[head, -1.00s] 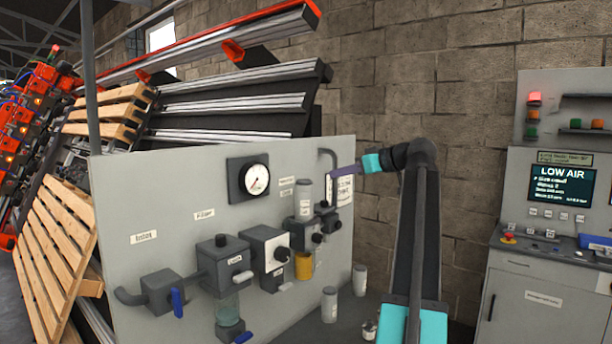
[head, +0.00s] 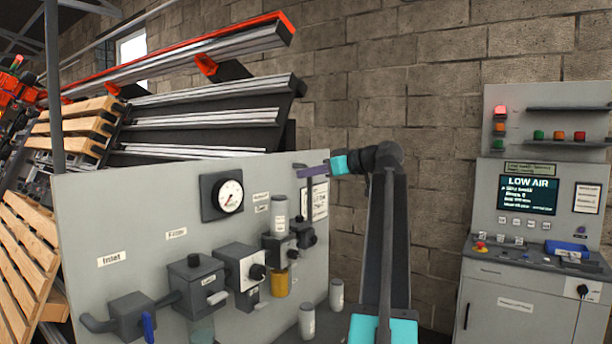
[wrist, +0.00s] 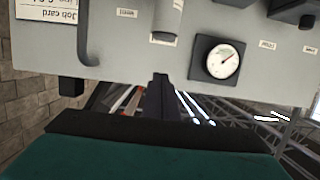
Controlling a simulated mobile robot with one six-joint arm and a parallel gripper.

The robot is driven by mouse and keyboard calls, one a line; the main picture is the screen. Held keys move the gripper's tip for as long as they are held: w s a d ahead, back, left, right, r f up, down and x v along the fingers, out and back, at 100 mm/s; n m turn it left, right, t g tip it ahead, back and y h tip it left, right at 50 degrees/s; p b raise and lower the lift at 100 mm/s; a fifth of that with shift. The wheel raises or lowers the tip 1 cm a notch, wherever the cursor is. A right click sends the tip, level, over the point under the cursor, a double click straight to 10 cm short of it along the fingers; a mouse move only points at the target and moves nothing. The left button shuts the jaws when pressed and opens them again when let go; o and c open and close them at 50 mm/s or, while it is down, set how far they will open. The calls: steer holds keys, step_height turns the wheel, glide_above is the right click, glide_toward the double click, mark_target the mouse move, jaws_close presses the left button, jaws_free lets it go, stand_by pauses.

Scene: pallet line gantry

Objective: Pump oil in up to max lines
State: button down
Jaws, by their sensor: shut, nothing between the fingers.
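A grey panel (head: 130,215) carries the air units in a row. An amber bowl (head: 280,284) hangs under a dark unit on its right part; its fill marks are too small to read. A pale cylinder (head: 279,210) stands above that unit. A blue valve handle (head: 148,326) is at the inlet, and a clear bowl (head: 202,330) is cut off by the lower edge. My gripper (head: 312,171) is shut and empty, near the panel's top right in front of the job card. It also shows as a dark shape in the wrist view (wrist: 160,95).
A round gauge (head: 229,195) sits left of my gripper and appears inverted in the wrist view (wrist: 216,59). Two pale cylinders (head: 307,321) (head: 336,294) stand below the panel's right end. A control console (head: 528,270) reads LOW AIR. Wooden pallets (head: 75,125) lie left.

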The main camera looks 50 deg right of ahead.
steer(key=p, duration=0.3)
glide_above(285, 197)
steer(key=shift+s+a+f, duration=0.1)
steer(key=shift+s+f, duration=0.1)
steer(key=shift+f, duration=0.7)
step_height(285, 197, down, 2)
steer(key=shift+f+p, duration=0.6)
steer(key=shift+f, duration=0.5)
steer(key=shift+f, duration=0.15)
steer(key=shift+f+b, duration=0.85)
steer(key=shift+b, duration=0.45)
steer(key=shift+s+f, duration=0.1)
